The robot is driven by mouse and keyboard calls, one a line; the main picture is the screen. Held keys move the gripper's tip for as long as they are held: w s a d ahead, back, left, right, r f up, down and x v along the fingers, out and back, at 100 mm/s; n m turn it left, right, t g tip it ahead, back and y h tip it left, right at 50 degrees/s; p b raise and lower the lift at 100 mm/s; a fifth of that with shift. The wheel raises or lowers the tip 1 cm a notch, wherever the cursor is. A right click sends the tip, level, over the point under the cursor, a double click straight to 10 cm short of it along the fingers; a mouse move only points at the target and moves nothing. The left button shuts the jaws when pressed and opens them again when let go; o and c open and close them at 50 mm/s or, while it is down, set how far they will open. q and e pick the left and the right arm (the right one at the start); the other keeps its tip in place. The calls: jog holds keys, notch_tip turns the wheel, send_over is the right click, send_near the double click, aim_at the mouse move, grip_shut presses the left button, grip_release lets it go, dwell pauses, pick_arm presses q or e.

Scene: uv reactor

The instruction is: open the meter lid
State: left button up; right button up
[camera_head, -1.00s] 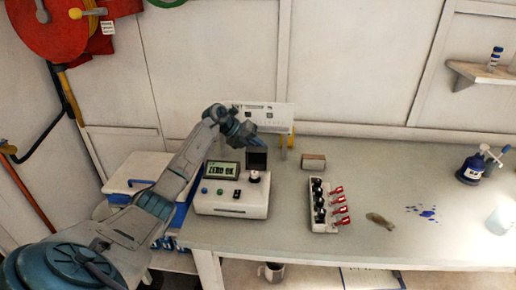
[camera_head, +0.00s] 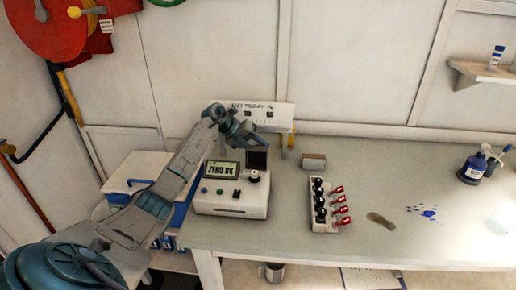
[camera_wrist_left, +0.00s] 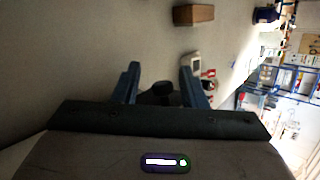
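The meter (camera_head: 232,205) is a white box on the left part of the bench with a lit display (camera_head: 222,170) reading ZERO OK. A dark square panel, apparently the meter lid (camera_head: 257,158), stands upright at the meter's back right, behind a round black-topped part (camera_head: 254,176). My left gripper (camera_head: 252,137) is just above and behind this panel; I cannot tell if it touches. In the left wrist view the two fingers (camera_wrist_left: 161,84) are apart, with a dark object partly visible between or beyond them. My right gripper is not in view.
A rack with black-capped vials and red clips (camera_head: 323,205) stands right of the meter. A small brown box (camera_head: 313,161) lies behind it. A white panel with text (camera_head: 262,115) is behind my gripper.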

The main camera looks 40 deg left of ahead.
pick_arm(q)
jog(key=b+v, duration=0.3)
jog(key=v, duration=0.7)
jog(key=shift+a, duration=0.2)
jog(key=shift+s+f, duration=0.1)
